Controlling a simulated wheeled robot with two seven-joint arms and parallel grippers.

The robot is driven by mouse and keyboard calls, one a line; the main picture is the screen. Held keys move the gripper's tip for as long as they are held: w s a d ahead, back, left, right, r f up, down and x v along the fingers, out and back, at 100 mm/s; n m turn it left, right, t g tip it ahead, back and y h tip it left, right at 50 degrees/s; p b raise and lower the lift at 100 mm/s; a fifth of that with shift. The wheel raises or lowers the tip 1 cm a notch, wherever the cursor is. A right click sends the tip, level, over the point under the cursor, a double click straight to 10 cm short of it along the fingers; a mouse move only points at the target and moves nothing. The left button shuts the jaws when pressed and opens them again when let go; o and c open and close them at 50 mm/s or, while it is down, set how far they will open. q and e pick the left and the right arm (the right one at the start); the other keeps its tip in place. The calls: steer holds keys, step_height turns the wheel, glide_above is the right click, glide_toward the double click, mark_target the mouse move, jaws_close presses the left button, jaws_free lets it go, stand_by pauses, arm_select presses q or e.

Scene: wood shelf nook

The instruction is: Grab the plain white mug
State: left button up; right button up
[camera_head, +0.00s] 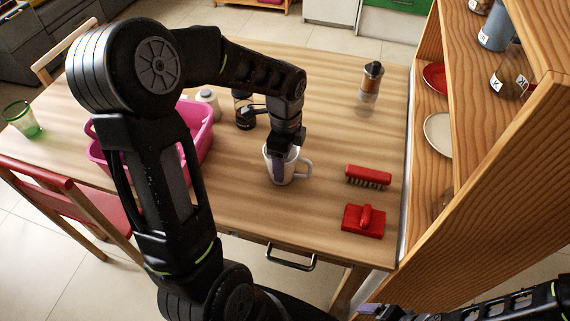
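A plain white mug (291,173) stands upright on the wooden table, with its handle pointing right. My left gripper (279,162) reaches down onto it from above. One purple-padded finger shows against the mug's near side. The other finger is hidden, so I cannot tell whether the gripper is closed on the wall. My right gripper (372,309) is at the bottom edge, low and in front of the table, far from the mug; its opening is not clear.
A pink basket (205,138) stands left of the mug, partly behind my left arm. A red brush (368,177) and a red tool (363,220) lie to its right. A shaker-like jar (371,82) stands farther back. A wooden shelf (480,190) borders the table's right side.

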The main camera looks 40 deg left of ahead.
arm_select(q)
steer(key=c, duration=0.9)
steer(key=shift+o, duration=0.2)
steer(key=shift+r, duration=0.1)
step_height(320, 180, up, 10)
stand_by(0.4)
